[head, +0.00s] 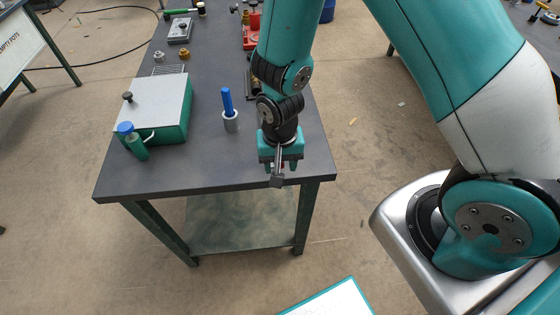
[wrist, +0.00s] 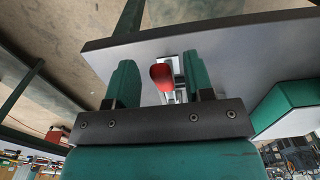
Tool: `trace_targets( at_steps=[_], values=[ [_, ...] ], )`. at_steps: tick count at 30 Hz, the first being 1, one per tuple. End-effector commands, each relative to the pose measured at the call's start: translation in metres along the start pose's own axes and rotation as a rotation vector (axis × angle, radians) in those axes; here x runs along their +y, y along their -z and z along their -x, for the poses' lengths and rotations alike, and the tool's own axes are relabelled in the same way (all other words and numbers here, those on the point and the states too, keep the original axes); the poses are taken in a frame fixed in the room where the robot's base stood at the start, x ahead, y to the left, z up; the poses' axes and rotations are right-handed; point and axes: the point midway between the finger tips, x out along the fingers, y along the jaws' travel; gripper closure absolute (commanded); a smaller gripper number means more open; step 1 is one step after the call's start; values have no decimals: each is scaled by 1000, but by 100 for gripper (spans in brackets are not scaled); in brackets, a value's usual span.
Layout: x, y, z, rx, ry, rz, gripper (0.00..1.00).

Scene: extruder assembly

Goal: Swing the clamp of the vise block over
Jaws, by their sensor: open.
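The red-tipped handle (wrist: 161,76) of what looks like the vise block's clamp shows in the wrist view, with a light metal part (wrist: 178,82) beside it. It lies between the two green fingers of my gripper (wrist: 158,78), with a gap to each finger. In the head view my gripper (head: 281,168) is open, pointing down at the near right corner of the table. It and my arm hide most of the vise block there, so I cannot tell the clamp's full pose.
The dark table (head: 210,165) has bare room left of my gripper. A blue-handled tool stands in a grey holder (head: 230,122). A green box with a grey lid (head: 160,100) and a blue-capped green bottle (head: 136,146) are further left. Red equipment (head: 250,40) stands farther back.

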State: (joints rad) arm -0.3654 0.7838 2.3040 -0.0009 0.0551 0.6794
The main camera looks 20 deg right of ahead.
Motion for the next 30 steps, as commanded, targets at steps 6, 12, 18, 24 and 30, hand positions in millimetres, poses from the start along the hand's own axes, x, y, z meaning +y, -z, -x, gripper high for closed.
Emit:
trace_targets(
  at_steps=[6, 12, 18, 24, 30],
  values=[
    [0, 0, 26, 2, 1, 0, 52],
    [0, 0, 47, 1, 0, 0, 52],
    [0, 0, 66, 1, 0, 0, 52],
    [0, 0, 68, 1, 0, 0, 52],
    [0, 0, 68, 2, 1, 0, 52]
  ],
)
